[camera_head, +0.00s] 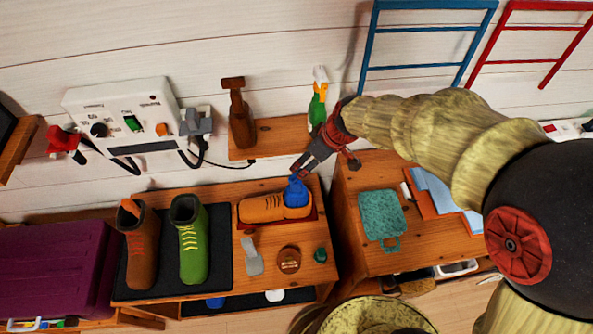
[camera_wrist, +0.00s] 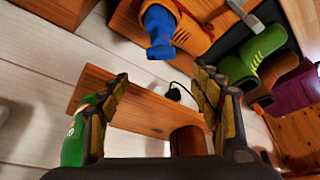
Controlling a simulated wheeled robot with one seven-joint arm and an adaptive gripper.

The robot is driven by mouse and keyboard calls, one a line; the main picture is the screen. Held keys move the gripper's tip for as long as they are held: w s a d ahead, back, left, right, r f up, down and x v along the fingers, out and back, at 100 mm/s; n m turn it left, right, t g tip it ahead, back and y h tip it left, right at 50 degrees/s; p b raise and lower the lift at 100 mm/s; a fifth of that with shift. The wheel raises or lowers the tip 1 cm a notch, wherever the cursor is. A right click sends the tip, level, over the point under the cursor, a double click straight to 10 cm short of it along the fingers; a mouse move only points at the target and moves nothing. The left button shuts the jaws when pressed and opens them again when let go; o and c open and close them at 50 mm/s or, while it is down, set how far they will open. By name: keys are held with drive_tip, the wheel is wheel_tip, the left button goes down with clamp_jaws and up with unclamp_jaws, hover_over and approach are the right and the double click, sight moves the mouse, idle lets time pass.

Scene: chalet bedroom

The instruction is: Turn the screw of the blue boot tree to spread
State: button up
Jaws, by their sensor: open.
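The blue boot tree (camera_head: 296,191) sits in the open heel end of an orange-brown laced shoe (camera_head: 261,208), which lies on a dark red tray (camera_head: 313,216) on the wooden bench. In the wrist view the boot tree (camera_wrist: 160,30) is at the top, with its blue end pointing down the picture; the shoe (camera_wrist: 193,38) is behind it. I cannot make out a separate screw. My gripper (camera_head: 325,166) is just above and to the right of the boot tree in the head view. In the wrist view my gripper (camera_wrist: 162,74) is open and empty, its fingers spread below the boot tree and apart from it.
A brown boot (camera_head: 137,245) and a green boot (camera_head: 189,240) stand on a black mat at left. A brush (camera_head: 253,256), round tin (camera_head: 289,260) and green jar (camera_head: 320,255) lie in front. A spray bottle (camera_head: 317,100) stands on the shelf behind. A teal cloth (camera_head: 381,217) lies at right.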

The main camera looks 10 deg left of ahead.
sight(296, 174)
drive_tip(key=b+x, duration=0.2)
drive_tip(key=x, duration=1)
drive_tip(key=shift+s+d, duration=0.1)
drive_tip(key=shift+s, duration=0.05)
drive_tip(key=shift+c, duration=0.2)
drive_tip(key=c, duration=1.1)
